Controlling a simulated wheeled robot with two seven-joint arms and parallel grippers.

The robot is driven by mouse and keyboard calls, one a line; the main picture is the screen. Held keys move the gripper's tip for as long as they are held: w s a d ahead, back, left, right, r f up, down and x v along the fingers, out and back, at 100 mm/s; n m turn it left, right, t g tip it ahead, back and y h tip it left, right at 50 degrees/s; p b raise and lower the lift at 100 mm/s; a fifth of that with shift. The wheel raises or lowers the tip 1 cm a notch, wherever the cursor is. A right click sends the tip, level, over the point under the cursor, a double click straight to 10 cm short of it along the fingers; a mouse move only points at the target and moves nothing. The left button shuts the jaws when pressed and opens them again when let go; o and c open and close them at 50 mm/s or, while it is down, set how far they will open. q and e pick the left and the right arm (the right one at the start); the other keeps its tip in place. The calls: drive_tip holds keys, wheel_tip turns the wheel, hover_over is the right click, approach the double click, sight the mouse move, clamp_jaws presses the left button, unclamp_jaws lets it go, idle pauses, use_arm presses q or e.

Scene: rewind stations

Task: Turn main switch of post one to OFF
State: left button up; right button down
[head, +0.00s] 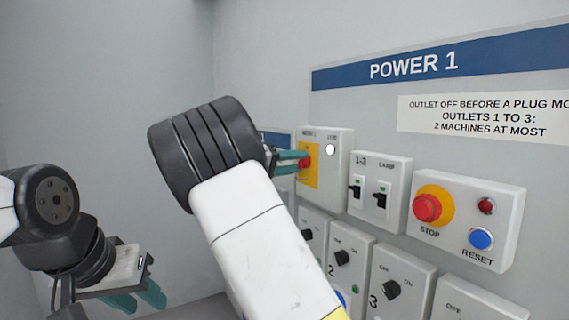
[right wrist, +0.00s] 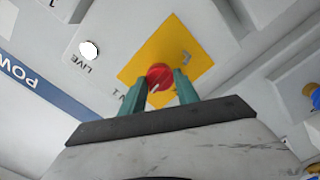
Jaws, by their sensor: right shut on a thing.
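The main switch is a red rotary knob (head: 304,162) on a yellow plate (head: 312,178), set in a grey-white box on the wall under the POWER 1 sign. It also shows in the right wrist view, with the red knob (right wrist: 160,77) on the yellow plate (right wrist: 183,47). My right gripper (head: 300,161) has its green fingers on both sides of the knob, shut on it. My forearm and wrist hide part of the box's left side. A white LIVE lamp (head: 330,149) sits beside the plate. My left gripper (head: 138,300) hangs low at the left, its fingers partly seen, away from the panel.
Right of the switch are a 1-3 and LAMP switch box (head: 380,165) and a box with a red STOP button (head: 427,207) and blue RESET button (head: 481,238). Outlet boxes with black knobs (head: 391,290) sit below. The space at the left is clear.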

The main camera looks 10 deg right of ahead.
drive_tip(key=n, duration=0.4)
drive_tip(key=shift+f, duration=0.1)
drive_tip(key=n, duration=0.4)
drive_tip(key=shift+n, duration=0.4)
drive_tip(key=n, duration=0.4)
drive_tip(key=shift+n, duration=1.8)
drive_tip(key=shift+f+n, duration=0.1)
drive_tip(key=shift+n, duration=0.2)
drive_tip(key=c, duration=0.9)
unclamp_jaws()
